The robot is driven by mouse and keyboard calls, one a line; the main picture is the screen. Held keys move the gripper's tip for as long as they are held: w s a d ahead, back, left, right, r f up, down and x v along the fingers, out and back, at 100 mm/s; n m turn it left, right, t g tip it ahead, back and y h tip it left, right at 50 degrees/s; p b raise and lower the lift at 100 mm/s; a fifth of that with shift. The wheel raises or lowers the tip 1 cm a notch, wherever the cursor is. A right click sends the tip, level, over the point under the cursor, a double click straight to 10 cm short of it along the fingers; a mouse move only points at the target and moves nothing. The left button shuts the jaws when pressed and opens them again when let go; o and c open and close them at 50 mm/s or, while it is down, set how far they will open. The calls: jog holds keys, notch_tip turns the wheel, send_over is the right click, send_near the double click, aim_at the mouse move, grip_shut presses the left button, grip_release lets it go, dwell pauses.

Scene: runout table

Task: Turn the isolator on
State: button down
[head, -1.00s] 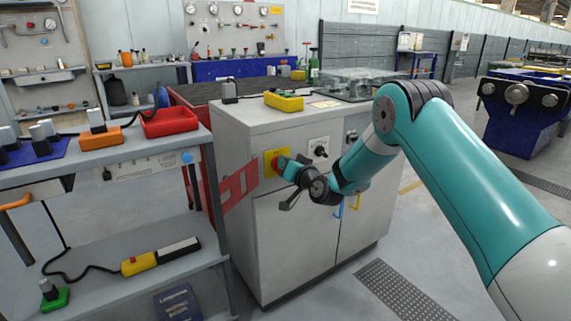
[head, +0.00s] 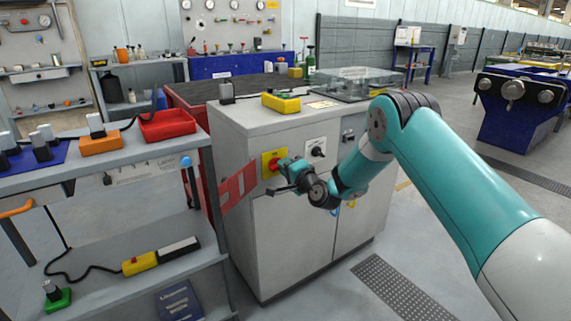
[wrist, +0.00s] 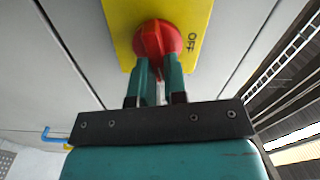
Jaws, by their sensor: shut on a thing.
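The isolator is a red rotary knob (wrist: 158,40) on a yellow plate (wrist: 120,14) fixed to the front of a grey cabinet. In the wrist view, "OFF" is printed on the plate beside the knob. In the head view the yellow plate (head: 267,158) shows at the cabinet's upper left front, with the knob partly hidden by my gripper. My gripper (wrist: 159,65) reaches to the plate, its two teal fingers shut on the red knob's handle. The handle between the fingers is mostly hidden.
The grey cabinet (head: 290,235) also carries a black switch (head: 318,152) on a white plate, right of the isolator. A yellow box (head: 281,102) sits on its top. A workbench with a red tray (head: 167,125) stands close on the left.

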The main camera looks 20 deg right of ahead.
jog(key=shift+f+m+p, duration=0.2)
jog(key=shift+m+p, duration=0.1)
jog(key=shift+m, duration=0.7)
jog(key=c, duration=1.2)
grip_release()
jog(key=shift+d, duration=0.1)
jog(key=shift+o, duration=0.2)
jog(key=b+v, duration=1.2)
jog(key=v, duration=0.5)
jog(key=shift+s+b, duration=0.2)
jog(key=shift+b, duration=0.15)
